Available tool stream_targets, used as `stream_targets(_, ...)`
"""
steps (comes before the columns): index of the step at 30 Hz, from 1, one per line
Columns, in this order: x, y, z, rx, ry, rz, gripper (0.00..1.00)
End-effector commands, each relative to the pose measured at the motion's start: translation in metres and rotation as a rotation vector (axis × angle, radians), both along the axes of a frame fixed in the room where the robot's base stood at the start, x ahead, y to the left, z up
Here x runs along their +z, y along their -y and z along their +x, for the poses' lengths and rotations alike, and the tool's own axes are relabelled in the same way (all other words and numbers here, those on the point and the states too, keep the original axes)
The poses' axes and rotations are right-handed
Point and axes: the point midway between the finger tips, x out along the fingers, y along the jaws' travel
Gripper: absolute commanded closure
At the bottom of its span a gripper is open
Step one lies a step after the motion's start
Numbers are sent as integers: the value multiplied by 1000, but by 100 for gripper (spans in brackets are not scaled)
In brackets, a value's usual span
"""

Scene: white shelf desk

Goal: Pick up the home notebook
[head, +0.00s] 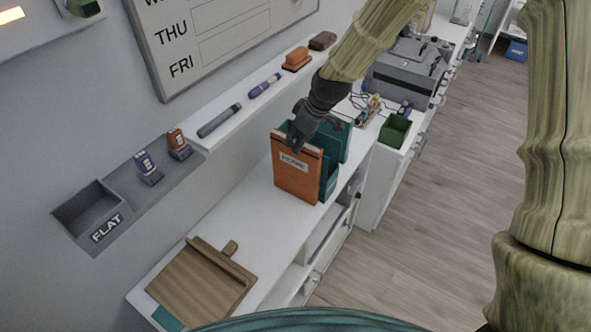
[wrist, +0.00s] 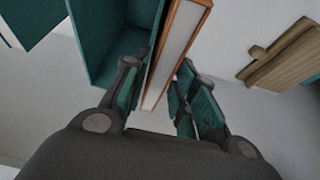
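The home notebook (head: 296,178) is orange with a white "HOME" label and stands upright at the front of a teal holder (head: 329,178) on the white desk. In the wrist view the notebook (wrist: 173,55) shows edge-on, with pale pages between orange covers. My gripper (head: 293,142) is at the notebook's top edge, with one finger in front of the cover. In the wrist view the gripper (wrist: 160,88) has its fingers apart on both sides of the notebook. A gap shows on the right finger's side; the left finger is close to the cover, and contact there is unclear.
A wooden clipboard (head: 203,283) lies at the desk's near end. A narrow ledge (head: 225,129) with markers and erasers runs along the wall at left. A green box (head: 395,130) and a grey printer-like machine (head: 405,75) stand beyond. The desk between clipboard and holder is clear.

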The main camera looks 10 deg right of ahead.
Motion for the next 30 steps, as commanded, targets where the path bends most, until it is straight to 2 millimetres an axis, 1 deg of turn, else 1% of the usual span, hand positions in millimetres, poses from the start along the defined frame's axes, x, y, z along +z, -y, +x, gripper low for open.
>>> stream_targets(1, 0, 0, 0, 0, 0, 0, 88)
stream_targets(3, 0, 0, 0, 0, 0, 0, 100)
stream_targets(18, 2, 0, 1, 1, 2, 0, 100)
stream_targets(23, 8, 0, 1, 1, 4, 0, 100)
stream_targets(30, 24, 0, 1, 1, 4, 0, 100)
